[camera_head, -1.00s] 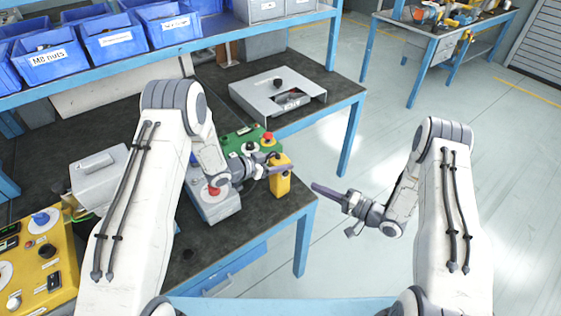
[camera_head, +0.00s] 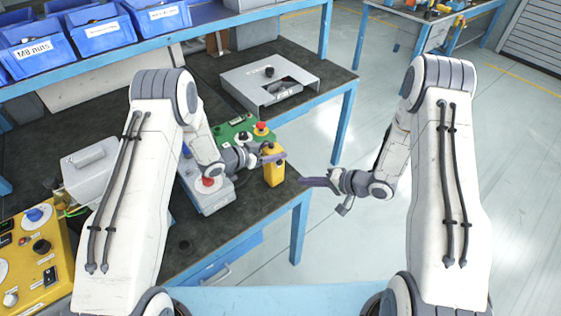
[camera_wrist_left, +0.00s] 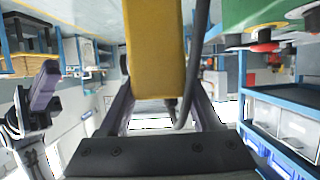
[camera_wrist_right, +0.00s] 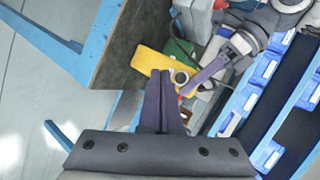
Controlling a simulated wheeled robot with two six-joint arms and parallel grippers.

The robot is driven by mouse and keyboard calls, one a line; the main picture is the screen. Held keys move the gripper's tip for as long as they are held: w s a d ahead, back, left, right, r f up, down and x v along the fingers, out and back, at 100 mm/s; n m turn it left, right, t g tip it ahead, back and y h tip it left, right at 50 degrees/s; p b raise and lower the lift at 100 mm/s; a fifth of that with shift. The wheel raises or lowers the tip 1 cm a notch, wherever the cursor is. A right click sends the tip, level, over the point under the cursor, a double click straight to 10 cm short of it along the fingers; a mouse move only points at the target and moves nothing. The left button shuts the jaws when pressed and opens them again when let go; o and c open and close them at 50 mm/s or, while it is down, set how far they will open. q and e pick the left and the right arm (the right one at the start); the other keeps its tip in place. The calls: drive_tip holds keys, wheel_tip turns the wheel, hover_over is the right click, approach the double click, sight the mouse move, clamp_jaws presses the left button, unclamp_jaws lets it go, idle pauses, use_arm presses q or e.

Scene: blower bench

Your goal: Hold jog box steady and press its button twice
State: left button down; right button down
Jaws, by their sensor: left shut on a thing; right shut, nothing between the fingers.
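The jog box (camera_head: 274,173) is a yellow upright box near the right front corner of the dark bench. My left gripper (camera_head: 273,158) is shut on its upper part; in the left wrist view the yellow body (camera_wrist_left: 155,55) lies between the fingers. My right gripper (camera_head: 302,182) is shut and empty, just right of the box and apart from it, pointing left. In the right wrist view the jog box (camera_wrist_right: 150,59) lies beyond my right fingertips (camera_wrist_right: 160,76). A dark round part shows beside the left fingers there; I cannot tell whether it is the button.
A green box (camera_head: 237,131) with a red knob (camera_head: 261,128) stands behind. A grey box with a red button (camera_head: 208,182) is to the left. A grey metal fixture (camera_head: 270,88) sits farther back. The blue bench edge is close; open floor lies right.

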sight(279, 162)
drive_tip(key=shift+s+d+r+g+h, duration=0.1)
drive_tip(key=shift+s+g+h, duration=0.2)
drive_tip(key=shift+s+h, duration=0.15)
drive_tip(key=shift+s+d+r+g+h, duration=0.1)
drive_tip(key=shift+s+g+h, duration=0.2)
drive_tip(key=shift+s+h, duration=0.15)
drive_tip(key=shift+w, duration=0.1)
drive_tip(key=w+a, duration=0.5)
drive_tip(key=w, duration=0.2)
drive_tip(key=shift+a, duration=0.15)
idle(1.7)
drive_tip(key=shift+w+a, duration=0.2)
drive_tip(key=shift+w, duration=0.05)
drive_tip(key=shift+w+a, duration=0.25)
drive_tip(key=shift+w, duration=0.1)
idle(0.7)
idle(0.3)
drive_tip(key=shift+s+d, duration=0.5)
drive_tip(key=shift+s, duration=0.2)
